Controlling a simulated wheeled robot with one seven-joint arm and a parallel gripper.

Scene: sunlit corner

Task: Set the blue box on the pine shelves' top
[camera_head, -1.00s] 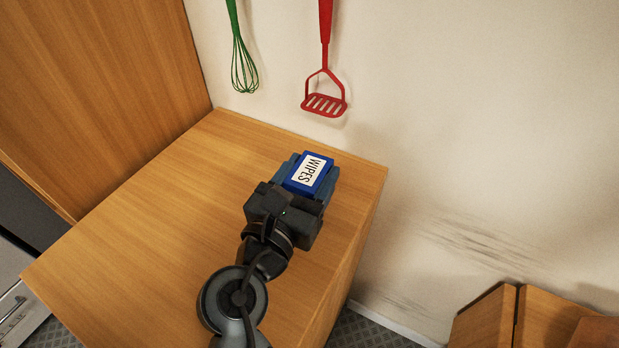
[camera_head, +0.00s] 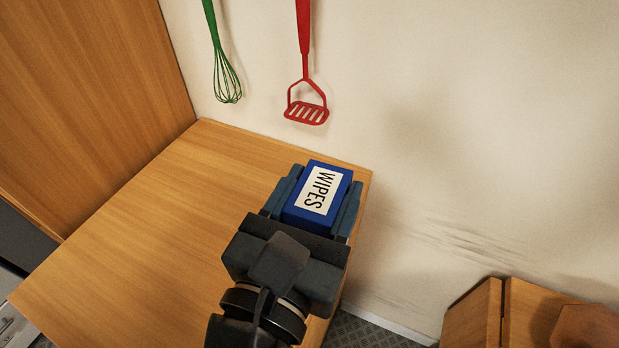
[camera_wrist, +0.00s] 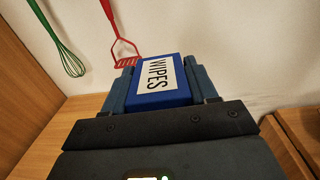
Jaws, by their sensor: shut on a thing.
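The blue box (camera_head: 305,216) has a white label reading WIPES on its upper face. My gripper (camera_head: 312,203) is shut on it, one finger along each side. The box appears above the right part of a wooden top (camera_head: 150,215) in the head view; I cannot tell how high it is held. In the wrist view the box (camera_wrist: 160,99) sits between the fingers, label up. The pine shelves cannot be named with certainty; wooden furniture (camera_head: 480,315) stands at the lower right, cut off by the frame.
A green whisk (camera_head: 226,75) and a red masher (camera_head: 305,105) hang on the pale wall behind the wooden top. A tall wooden panel (camera_head: 90,90) stands at the left. The left part of the top is clear. Patterned floor (camera_head: 365,330) shows between the furniture.

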